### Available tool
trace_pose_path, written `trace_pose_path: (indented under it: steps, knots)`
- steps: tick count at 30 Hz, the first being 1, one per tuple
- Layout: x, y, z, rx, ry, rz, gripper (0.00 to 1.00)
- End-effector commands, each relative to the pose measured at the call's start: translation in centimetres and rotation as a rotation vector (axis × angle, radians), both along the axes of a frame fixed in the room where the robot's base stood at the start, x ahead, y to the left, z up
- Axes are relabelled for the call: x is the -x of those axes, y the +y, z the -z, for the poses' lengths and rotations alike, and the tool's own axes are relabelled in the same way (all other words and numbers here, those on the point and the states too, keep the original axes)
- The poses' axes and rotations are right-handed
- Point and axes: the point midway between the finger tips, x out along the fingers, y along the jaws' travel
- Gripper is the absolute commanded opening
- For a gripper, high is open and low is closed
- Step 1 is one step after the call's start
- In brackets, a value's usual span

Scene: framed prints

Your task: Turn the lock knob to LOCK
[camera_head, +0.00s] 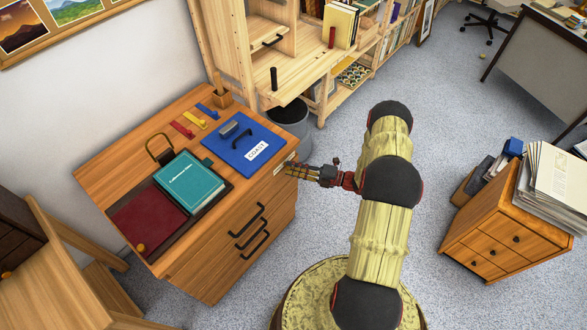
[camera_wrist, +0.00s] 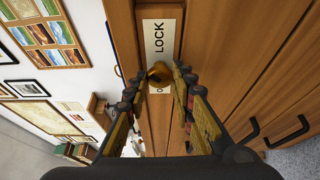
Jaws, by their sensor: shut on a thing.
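The lock knob (camera_wrist: 160,74) is a small brass-coloured knob on a pale label plate (camera_wrist: 158,38) on the wooden cabinet front. The plate reads LOCK above the knob in the wrist view; a partly hidden letter shows below it. My gripper (camera_wrist: 163,82) is shut on the knob, one finger on each side. The exact turn of the knob is hard to tell between the fingers.
The wooden cabinet (camera_head: 225,255) has black drawer handles (camera_head: 250,222) on its front. On its top lie a blue COAST folder (camera_head: 240,150), a teal book (camera_head: 188,182) and a dark red book (camera_head: 147,222). A dark bin (camera_head: 292,118) stands behind.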

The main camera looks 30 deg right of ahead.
Motion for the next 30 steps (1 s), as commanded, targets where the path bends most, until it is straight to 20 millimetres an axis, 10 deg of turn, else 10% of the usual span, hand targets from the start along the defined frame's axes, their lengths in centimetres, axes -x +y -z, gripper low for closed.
trace_pose_path:
  steps: [19,20,30]
  knots:
    - [-0.07,-0.16,0.11,-0.044,0.018,0.005,0.00]
    - [-0.07,-0.17,0.11,-0.044,0.018,0.005,0.26]
    - [-0.03,-0.07,0.07,-0.045,0.018,0.002,0.42]
